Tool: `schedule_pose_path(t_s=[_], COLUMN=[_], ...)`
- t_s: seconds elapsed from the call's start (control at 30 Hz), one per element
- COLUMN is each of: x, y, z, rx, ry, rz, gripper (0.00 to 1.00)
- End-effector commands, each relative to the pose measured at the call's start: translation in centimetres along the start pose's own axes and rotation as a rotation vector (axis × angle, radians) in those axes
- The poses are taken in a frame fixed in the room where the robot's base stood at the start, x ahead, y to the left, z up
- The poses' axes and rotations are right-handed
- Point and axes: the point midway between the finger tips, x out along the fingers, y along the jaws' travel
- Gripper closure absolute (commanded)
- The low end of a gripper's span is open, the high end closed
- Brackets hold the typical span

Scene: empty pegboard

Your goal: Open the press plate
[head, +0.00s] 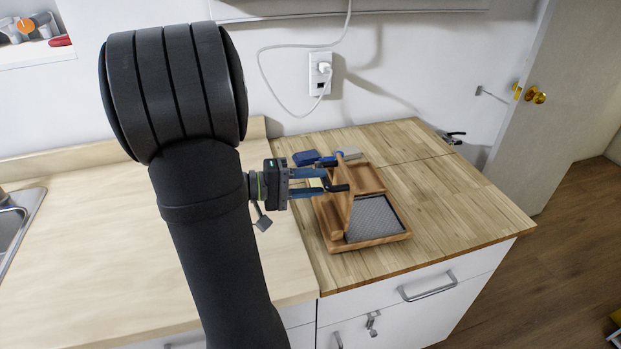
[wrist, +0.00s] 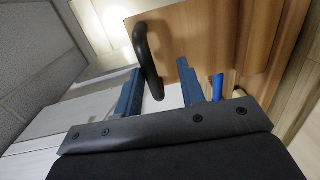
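The wooden press (head: 365,240) lies on the wooden counter, with a grey mesh panel (head: 375,217) in its base. Its press plate (head: 345,205) stands up roughly on edge above the base. A black handle (head: 338,188) sticks out from the plate. In the wrist view, the curved handle (wrist: 148,60) hangs between the blue fingers of my gripper (wrist: 160,75), nearer the left finger. A gap shows between the handle and the right finger. In the head view, my gripper (head: 328,173) reaches the plate from the left, its fingers apart.
A blue block (head: 305,158) and a pale block (head: 350,153) lie behind the press. A black clamp-like item (head: 453,137) is at the counter's far right. The counter right of the press is clear. A cord hangs from the wall outlet (head: 320,73).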

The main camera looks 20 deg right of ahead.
Motion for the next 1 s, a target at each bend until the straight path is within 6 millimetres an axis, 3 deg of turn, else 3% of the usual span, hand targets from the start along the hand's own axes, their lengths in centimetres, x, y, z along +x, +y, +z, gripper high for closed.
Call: schedule_pose_path(t_s=[0.47, 0.67, 1.0], x=[-0.8, -4.0, -11.2], y=[0.3, 0.2, 0.2], z=[-0.1, -0.2, -0.2], rx=[0.005, 0.005, 0.004], ry=[0.004, 0.008, 0.008], rz=[0.003, 0.002, 0.001], gripper=[0.64, 0.64, 0.64])
